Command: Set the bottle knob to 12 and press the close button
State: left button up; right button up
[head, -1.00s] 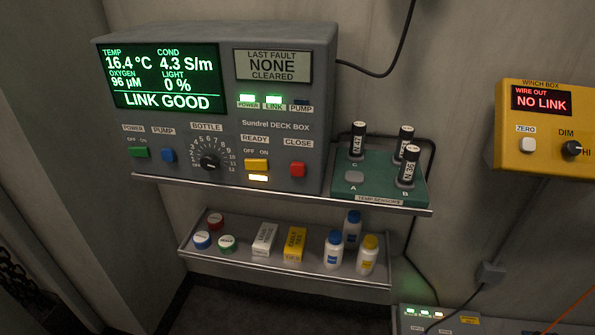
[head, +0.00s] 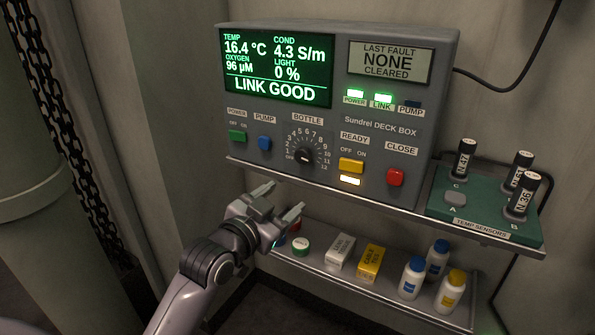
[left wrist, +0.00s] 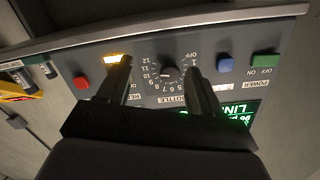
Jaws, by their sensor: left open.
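The black bottle knob (head: 304,156) sits inside a white number dial on the grey deck box (head: 375,115). Its white mark is too small for me to tell which number it points at. The red close button (head: 396,177) is at the box's lower right. My left gripper (head: 284,198) is open and empty, in front of and below the knob. In the left wrist view, turned upside down, the knob (left wrist: 168,75) shows between the spread fingers (left wrist: 159,70), apart from them. The close button (left wrist: 81,83) shows there at the left. My right gripper is not in view.
A metal shelf edge (head: 340,199) runs under the box. A lower shelf (head: 395,301) holds small bottles, boxes and round caps. A green sensor tray (head: 480,212) with upright black cylinders stands at the right. The yellow ready switch (head: 351,165) is between knob and close button.

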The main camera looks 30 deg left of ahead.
pick_arm(q)
jog(key=t, duration=0.1)
send_near(301, 157)
jog(key=w, duration=0.1)
jog(key=shift+w+d, duration=0.15)
jog(key=shift+w, duration=3.55)
